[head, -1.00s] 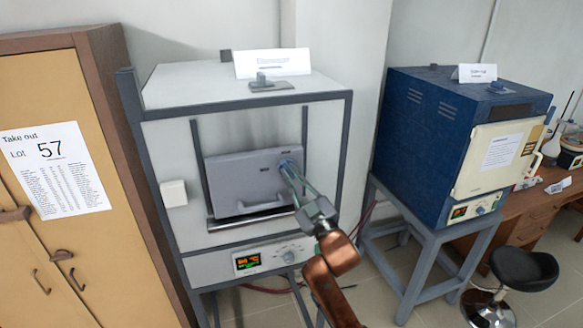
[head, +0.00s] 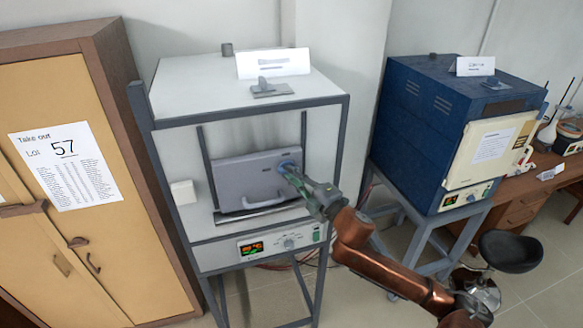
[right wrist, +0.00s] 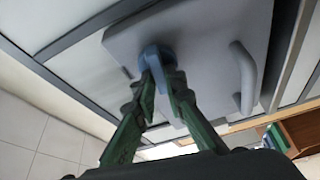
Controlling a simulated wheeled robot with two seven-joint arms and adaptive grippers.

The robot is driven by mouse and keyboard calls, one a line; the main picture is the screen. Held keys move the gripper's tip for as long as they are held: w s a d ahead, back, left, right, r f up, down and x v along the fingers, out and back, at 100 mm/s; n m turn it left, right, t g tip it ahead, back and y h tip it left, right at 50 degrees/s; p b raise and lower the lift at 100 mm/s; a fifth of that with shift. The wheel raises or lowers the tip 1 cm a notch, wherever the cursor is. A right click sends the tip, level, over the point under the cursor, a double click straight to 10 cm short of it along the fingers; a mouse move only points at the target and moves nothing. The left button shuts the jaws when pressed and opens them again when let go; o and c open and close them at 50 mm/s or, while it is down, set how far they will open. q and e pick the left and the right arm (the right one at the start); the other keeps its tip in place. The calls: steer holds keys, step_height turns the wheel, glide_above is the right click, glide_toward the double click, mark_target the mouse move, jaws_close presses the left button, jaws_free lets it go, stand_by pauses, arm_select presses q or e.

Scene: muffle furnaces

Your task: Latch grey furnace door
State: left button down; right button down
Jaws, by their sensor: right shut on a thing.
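The grey furnace (head: 245,215) stands in the middle of the head view. Its grey door (head: 235,178) is a flat panel with a curved handle (head: 263,200), sitting in the front opening. A blue latch knob (head: 288,166) is at the door's upper right. My right gripper (head: 291,172) reaches it from the lower right, its fingers shut on the knob. In the right wrist view the two green fingers (right wrist: 162,85) close on the blue knob (right wrist: 155,58), with the door handle (right wrist: 243,77) to the right. My left gripper is not in view.
A blue furnace (head: 425,130) with a cream door stands on a stand at the right. A tan cabinet (head: 80,230) with a paper sign is close on the left. A black stool (head: 510,250) and a wooden desk (head: 530,190) are at the right.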

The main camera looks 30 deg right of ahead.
steer(key=shift+n+g+p, duration=0.4)
steer(key=shift+n+p, duration=0.5)
steer(key=c, duration=2)
jaws_free()
steer(key=s, duration=0.4)
steer(key=s+d, duration=0.1)
steer(key=s, duration=0.3)
steer(key=s+d, duration=0.1)
steer(key=s, duration=0.2)
steer(key=shift+s, duration=0.4)
